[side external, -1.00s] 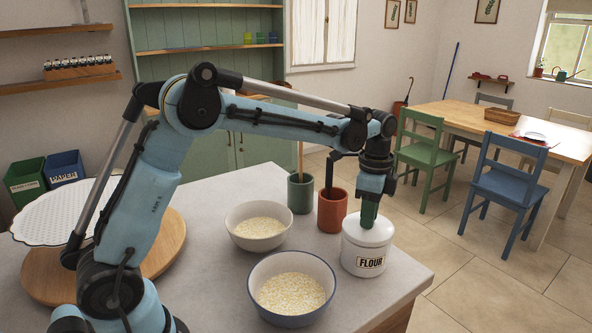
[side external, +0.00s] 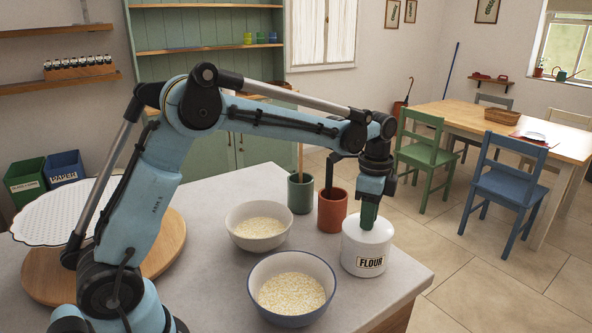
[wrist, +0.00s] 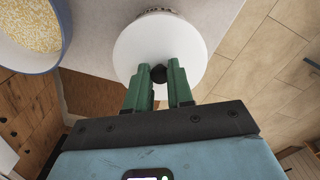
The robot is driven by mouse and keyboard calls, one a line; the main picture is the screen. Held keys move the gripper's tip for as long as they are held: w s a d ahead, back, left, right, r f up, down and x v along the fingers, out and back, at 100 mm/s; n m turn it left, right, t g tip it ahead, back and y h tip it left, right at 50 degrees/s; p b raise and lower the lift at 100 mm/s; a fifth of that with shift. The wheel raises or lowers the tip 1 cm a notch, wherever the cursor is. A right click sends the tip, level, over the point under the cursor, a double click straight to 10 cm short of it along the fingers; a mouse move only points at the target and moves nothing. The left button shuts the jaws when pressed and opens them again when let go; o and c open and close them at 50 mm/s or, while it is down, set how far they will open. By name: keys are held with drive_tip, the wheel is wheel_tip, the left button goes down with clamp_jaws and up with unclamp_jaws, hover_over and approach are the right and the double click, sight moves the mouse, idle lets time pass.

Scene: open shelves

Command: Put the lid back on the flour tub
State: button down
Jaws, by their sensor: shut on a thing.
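The white flour tub (side external: 364,260) stands upright on the grey counter near its right corner, with its FLOUR label facing the camera. The white lid (side external: 384,232) sits on top of the tub, and it shows from above in the wrist view (wrist: 160,38) as a round white disc with a dark knob (wrist: 158,73). My gripper (side external: 369,222) points down over the tub. In the wrist view its green fingers (wrist: 159,82) are shut on the knob. The seam between lid and tub is too small to judge.
An orange-red pot (side external: 332,212) stands close behind the tub, with a green pot (side external: 300,195) beside it. Two bowls of pale grains, one white (side external: 258,240) and one blue-rimmed (side external: 290,318), stand to the left. The counter edge (side external: 420,284) is close on the right.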

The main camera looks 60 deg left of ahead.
drive_tip(key=shift+c, duration=2.2)
unclamp_jaws()
drive_tip(key=shift+r, duration=3.5)
drive_tip(key=shift+c, duration=0.4)
clamp_jaws()
